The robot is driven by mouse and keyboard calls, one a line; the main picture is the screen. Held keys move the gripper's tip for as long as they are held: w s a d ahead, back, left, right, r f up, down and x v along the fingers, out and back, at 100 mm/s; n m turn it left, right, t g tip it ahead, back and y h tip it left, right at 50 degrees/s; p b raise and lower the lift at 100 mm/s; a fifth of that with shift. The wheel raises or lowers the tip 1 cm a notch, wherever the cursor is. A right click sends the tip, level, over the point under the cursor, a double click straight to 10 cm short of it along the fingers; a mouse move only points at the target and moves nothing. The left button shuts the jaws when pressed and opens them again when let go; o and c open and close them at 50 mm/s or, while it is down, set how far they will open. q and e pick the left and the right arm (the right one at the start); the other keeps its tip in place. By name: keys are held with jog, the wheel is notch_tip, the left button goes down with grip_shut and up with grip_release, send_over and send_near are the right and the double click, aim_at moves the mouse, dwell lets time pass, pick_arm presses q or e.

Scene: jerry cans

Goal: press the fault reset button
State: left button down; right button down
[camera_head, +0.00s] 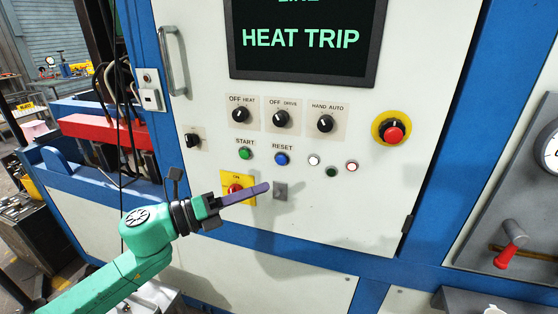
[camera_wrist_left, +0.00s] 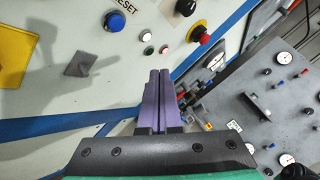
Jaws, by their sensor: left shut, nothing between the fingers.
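The blue reset button (camera_head: 282,159) sits under the label RESET on the white panel, right of the green start button (camera_head: 246,153). The reset button also shows at the upper left of the left wrist view (camera_wrist_left: 115,20). My left gripper (camera_head: 267,187) is shut and empty, its purple fingers pointing right in front of the panel, below the reset button. In the left wrist view the closed fingers (camera_wrist_left: 157,72) point up the picture, right of and below the button, apart from it. The display (camera_head: 305,40) reads HEAT TRIP. My right gripper is not in view.
A red emergency stop (camera_head: 393,132) is at the panel's right. Three rotary knobs (camera_head: 280,119) sit above the buttons. A yellow-backed red switch (camera_head: 236,190) and a grey latch (camera_head: 281,191) are near my left gripper. Small indicator lamps (camera_head: 331,170) sit right of the reset button.

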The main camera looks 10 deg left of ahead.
aim_at(281, 160)
pick_arm(q)
jog(key=shift+w+d+p, duration=0.2)
jog(key=shift+w+p, duration=0.5)
jog(key=shift+w, duration=1.55)
jog(key=shift+w+d+p, duration=0.15)
jog(key=shift+w+p, duration=0.5)
jog(key=shift+w, duration=1.6)
jog(key=shift+w, duration=0.4)
